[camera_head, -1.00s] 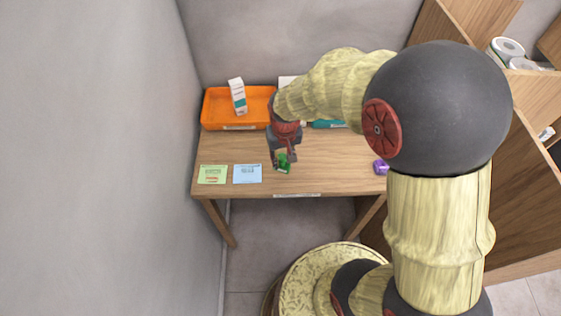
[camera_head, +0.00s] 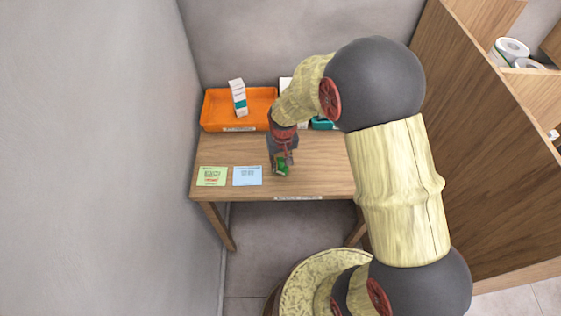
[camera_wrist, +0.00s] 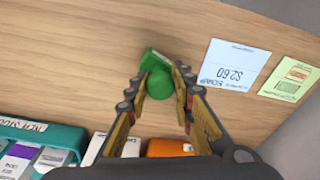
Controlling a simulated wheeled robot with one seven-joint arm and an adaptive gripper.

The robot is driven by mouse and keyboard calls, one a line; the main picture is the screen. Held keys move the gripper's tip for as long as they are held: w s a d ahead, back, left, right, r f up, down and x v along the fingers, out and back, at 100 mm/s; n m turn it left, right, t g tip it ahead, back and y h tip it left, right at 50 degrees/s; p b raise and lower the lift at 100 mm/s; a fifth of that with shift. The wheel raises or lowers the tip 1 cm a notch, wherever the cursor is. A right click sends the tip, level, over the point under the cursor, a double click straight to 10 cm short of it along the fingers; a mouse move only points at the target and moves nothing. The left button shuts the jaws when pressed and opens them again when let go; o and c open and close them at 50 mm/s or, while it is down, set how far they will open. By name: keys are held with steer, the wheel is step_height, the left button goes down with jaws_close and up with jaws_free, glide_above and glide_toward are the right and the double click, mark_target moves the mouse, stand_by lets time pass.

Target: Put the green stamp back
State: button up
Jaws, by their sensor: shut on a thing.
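The green stamp (camera_head: 281,170) is at the front part of the wooden desk, right of the two cards. In the wrist view the stamp (camera_wrist: 159,84) shows a round green handle and a wider block end. My gripper (camera_head: 281,161) points down over the desk. Its fingers (camera_wrist: 160,88) are closed on both sides of the stamp's handle. I cannot tell whether the stamp touches the desk top or is just above it.
A blue card (camera_head: 247,176) and a green card (camera_head: 211,176) lie left of the stamp. An orange tray (camera_head: 210,112) with a white carton (camera_head: 238,97) stands behind. A teal bin (camera_wrist: 68,138) is beside it. A wooden partition (camera_head: 490,150) rises at the right.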

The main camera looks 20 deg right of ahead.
steer(key=shift+f, duration=0.2)
steer(key=o, duration=0.9)
steer(key=shift+r, duration=0.15)
step_height(320, 180, up, 12)
steer(key=s+p, duration=0.2)
step_height(320, 180, up, 14)
steer(key=t, duration=0.2)
glide_above(282, 164)
steer(key=s, duration=0.7)
steer(key=s+r, duration=0.2)
steer(key=s, duration=0.2)
steer(key=s+r+t, duration=0.1)
steer(key=s+r, duration=0.2)
steer(key=s, duration=0.2)
steer(key=s+r+t, duration=0.1)
steer(key=s+r, duration=0.1)
steer(key=s, duration=0.2)
steer(key=shift+s+r+n, duration=0.3)
steer(key=shift+r+n, duration=0.05)
steer(key=shift+n, duration=0.05)
